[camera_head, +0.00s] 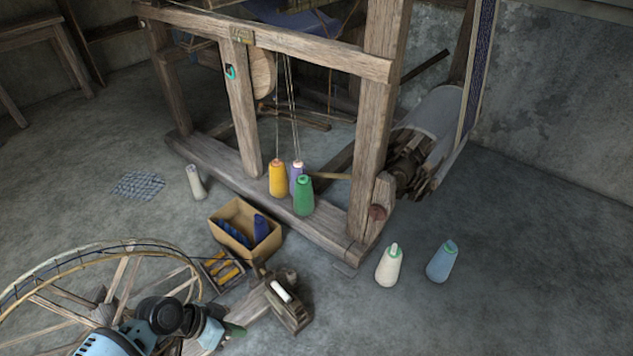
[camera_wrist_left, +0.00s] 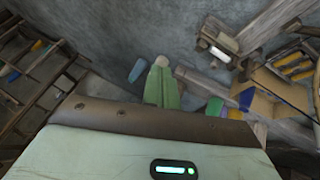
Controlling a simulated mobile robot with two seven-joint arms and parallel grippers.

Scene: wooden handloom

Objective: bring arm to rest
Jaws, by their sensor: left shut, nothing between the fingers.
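My left arm comes in at the bottom left of the head view, in front of the spinning wheel. My left gripper (camera_head: 236,330) is low in the frame beside the wheel's wooden base, and its green fingertips are small there. In the left wrist view the green fingers (camera_wrist_left: 162,88) lie close together, shut and empty. Beyond their tips is a pale cone top (camera_wrist_left: 161,62), with a blue cone (camera_wrist_left: 137,70) to its left. My right gripper is in neither view.
The spinning wheel (camera_head: 117,279) fills the lower left. A cardboard box (camera_head: 232,240) holds dark blue pieces. Yellow (camera_head: 277,180), purple (camera_head: 296,172) and green (camera_head: 303,197) cones stand at the loom beam. Cream (camera_head: 388,267) and blue (camera_head: 441,263) cones stand on the floor. The lower-right floor is clear.

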